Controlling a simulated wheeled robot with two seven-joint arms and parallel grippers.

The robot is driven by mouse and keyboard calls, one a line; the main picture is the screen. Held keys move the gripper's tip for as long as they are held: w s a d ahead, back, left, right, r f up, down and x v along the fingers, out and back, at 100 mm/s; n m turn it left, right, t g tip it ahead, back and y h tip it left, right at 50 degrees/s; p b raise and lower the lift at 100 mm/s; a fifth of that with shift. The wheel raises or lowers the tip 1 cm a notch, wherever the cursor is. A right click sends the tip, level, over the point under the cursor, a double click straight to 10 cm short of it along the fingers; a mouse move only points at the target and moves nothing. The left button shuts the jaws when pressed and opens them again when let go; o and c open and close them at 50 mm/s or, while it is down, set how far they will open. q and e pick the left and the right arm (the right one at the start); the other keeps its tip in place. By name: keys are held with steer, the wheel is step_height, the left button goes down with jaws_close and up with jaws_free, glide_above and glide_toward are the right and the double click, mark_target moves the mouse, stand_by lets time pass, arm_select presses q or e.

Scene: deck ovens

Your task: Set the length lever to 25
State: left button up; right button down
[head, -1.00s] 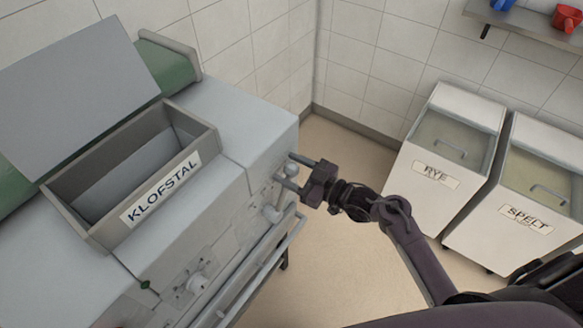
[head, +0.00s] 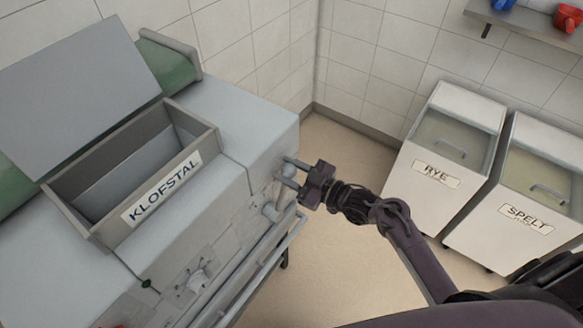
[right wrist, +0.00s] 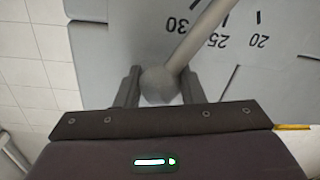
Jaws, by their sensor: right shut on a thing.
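The length lever (right wrist: 203,35) is a pale grey rod with a round ball knob (right wrist: 160,84) at its end. In the right wrist view the rod crosses the scale between 30 and 25, close beside the 25 mark (right wrist: 217,41). My right gripper (right wrist: 157,88) is shut on the ball knob, one finger on each side. In the head view my right gripper (head: 288,173) is at the right end of the grey machine's front. The lever is too small to make out there. My left gripper is not in view.
The grey machine (head: 240,125) carries an open hopper labelled KLOFSTAL (head: 161,187). A long rail (head: 262,270) and a round knob (head: 271,211) are on its front below my gripper. RYE (head: 436,174) and SPELT (head: 526,219) bins stand at right, with open floor (head: 345,150) between.

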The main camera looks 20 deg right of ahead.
mark_target(261, 178)
steer(key=shift+s+a+r+n, duration=0.25)
steer(key=shift+s+a+n, duration=0.15)
steer(key=shift+a+n, duration=0.15)
steer(key=shift+s+a+r+n, duration=0.2)
steer(key=shift+s+a+n, duration=0.25)
steer(key=shift+n, duration=0.1)
steer(key=shift+s+a+r+n, duration=0.1)
steer(key=shift+s+a+n, duration=0.4)
steer(key=shift+a+n, duration=0.2)
steer(key=shift+s+a+r+n, duration=0.1)
steer(key=shift+s+a+n, duration=0.35)
steer(key=shift+a+n, duration=0.2)
steer(key=c, duration=1)
jaws_free()
steer(key=shift+o, duration=0.2)
